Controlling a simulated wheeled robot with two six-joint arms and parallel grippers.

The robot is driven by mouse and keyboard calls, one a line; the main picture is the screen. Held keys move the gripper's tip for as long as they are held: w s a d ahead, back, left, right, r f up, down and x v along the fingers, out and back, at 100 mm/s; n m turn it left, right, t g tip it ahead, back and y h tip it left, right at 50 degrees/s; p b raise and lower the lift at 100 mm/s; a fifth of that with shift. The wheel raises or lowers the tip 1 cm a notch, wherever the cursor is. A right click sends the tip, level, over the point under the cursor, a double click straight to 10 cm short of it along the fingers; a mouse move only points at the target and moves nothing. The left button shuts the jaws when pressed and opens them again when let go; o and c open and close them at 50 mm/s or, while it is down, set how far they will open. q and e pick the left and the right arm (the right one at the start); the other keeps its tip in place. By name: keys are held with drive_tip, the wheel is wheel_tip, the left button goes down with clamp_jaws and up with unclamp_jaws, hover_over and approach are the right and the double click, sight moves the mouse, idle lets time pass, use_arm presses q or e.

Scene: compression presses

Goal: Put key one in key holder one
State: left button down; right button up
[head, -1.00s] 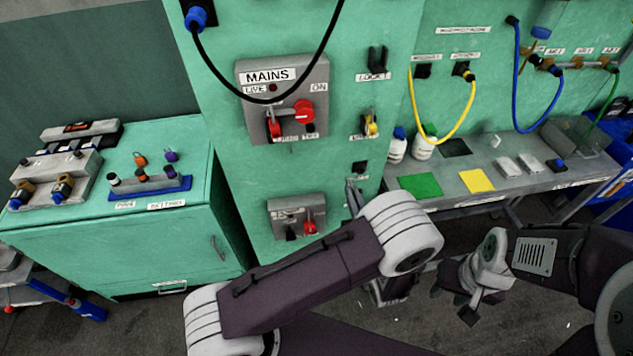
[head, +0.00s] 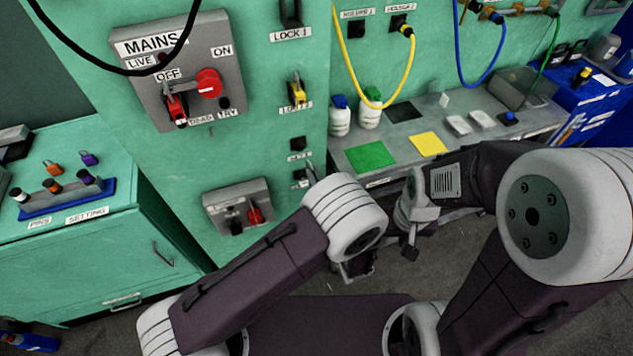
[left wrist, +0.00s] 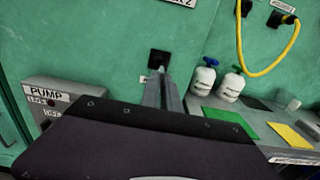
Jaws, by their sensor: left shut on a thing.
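My left gripper (head: 311,173) reaches up beside the lower part of the green panel, its hand largely hidden behind my own white wrist joint. In the left wrist view its narrow fingers (left wrist: 160,76) are close together, with their tips at a black square holder (left wrist: 159,60) on the panel. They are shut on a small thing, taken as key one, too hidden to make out. In the head view two black square fittings sit one above the other, the upper one (head: 298,143) clear of the gripper. My right gripper (head: 409,250) hangs low before the bench, its jaws unclear.
The pump switch box (head: 238,207) is left of my left gripper, the mains box (head: 180,75) above it. The bench (head: 470,125) at right holds bottles (head: 340,116), a green mat (head: 370,156) and a yellow mat (head: 428,144). A yellow cable (head: 411,75) hangs above.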

use_arm(q)
drive_tip(key=shift+x, duration=1.75)
drive_tip(key=shift+x, duration=1.35)
drive_tip(key=c, duration=1.5)
unclamp_jaws()
drive_tip(key=shift+a, duration=0.15)
drive_tip(key=b, duration=0.2)
approach(308, 166)
drive_tip(key=x, duration=0.3)
drive_tip(key=shift+w, duration=0.1)
drive_tip(key=shift+p, duration=0.3)
